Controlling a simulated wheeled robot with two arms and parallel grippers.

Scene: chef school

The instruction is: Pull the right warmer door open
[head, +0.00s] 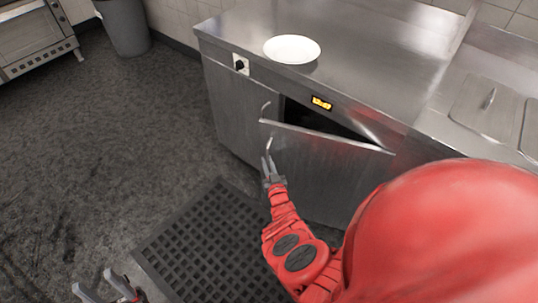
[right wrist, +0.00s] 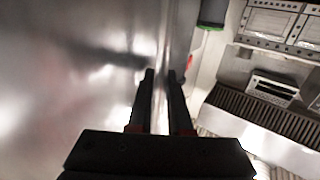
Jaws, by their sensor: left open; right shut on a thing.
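The right warmer door (head: 320,165) is a steel panel on the front of the counter. It stands partly open, swung out from its left edge, with a dark gap (head: 330,122) behind its top. Its thin handle (head: 269,143) is near that left edge. My right gripper (head: 268,170) is shut on the lower part of the handle. In the right wrist view its two dark fingers (right wrist: 162,78) are close together beside the door's shiny face (right wrist: 70,70); the handle is hard to make out there. My left gripper (head: 104,284) is open and empty at the bottom left.
The left warmer door (head: 232,115) is closed, with its own handle (head: 265,107). A white plate (head: 292,49) lies on the steel counter (head: 370,50). An orange display (head: 321,103) is above the opening. A black mat (head: 205,240) lies on open floor. A bin (head: 124,25) stands farther back.

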